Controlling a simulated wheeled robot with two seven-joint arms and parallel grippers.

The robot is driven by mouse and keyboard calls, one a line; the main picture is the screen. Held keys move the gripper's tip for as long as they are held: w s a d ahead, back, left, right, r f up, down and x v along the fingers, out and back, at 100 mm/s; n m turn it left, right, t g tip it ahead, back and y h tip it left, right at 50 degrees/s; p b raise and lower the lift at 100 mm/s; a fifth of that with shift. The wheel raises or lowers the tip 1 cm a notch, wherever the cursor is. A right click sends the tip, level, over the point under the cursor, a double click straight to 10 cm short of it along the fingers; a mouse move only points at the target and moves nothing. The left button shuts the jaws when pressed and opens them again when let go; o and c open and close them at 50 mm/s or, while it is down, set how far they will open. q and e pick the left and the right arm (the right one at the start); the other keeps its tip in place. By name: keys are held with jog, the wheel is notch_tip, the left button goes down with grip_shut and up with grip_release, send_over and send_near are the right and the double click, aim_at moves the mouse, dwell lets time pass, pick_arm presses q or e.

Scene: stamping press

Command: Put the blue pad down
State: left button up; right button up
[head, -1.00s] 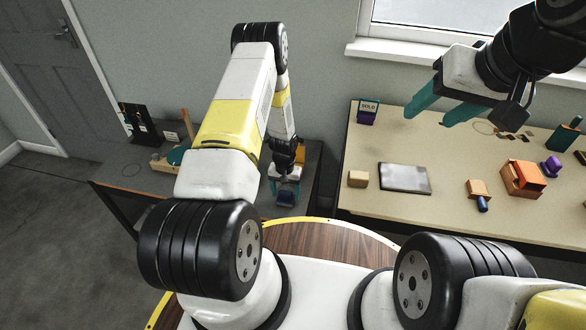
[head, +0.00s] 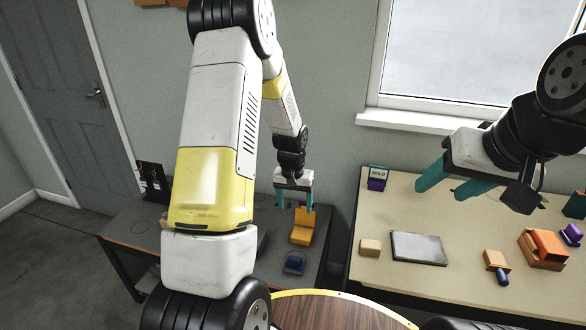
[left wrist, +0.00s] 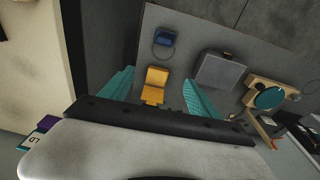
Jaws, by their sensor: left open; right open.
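The blue pad (head: 294,262) lies on the dark grey table at its near side, in front of a yellow block-like stand (head: 302,228). My left gripper (head: 296,204) is open and empty, raised above the table near the yellow stand, apart from the pad. Its teal fingers (left wrist: 160,92) frame the yellow stand in the left wrist view. My right gripper (head: 452,185) is open and empty above the beige table.
The beige table (head: 395,272) at right holds a grey plate (head: 418,247), a wooden block (head: 370,247), an orange block (head: 546,244) and a purple-based sign (head: 377,178). A grey square block (left wrist: 220,72) and a green disc on wood (left wrist: 268,98) stand on the dark table.

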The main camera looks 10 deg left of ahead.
pick_arm(q)
jog(key=s+r+t, duration=0.1)
jog(key=s+r, duration=0.4)
jog(key=r, duration=0.6)
jog(key=s+r+t, duration=0.2)
jog(key=s+r, duration=0.3)
jog(key=r, duration=0.6)
jog(key=s+d+r+t+h, duration=0.1)
jog(key=s+r, duration=0.3)
jog(key=s, duration=0.3)
jog(key=s+d+r, duration=0.1)
jog(key=s+r, duration=0.3)
jog(key=s, duration=0.3)
jog(key=shift+s+t+h, duration=0.3)
jog(key=shift+t+h, duration=0.1)
jog(key=shift+o, duration=0.5)
jog(key=shift+d, duration=0.1)
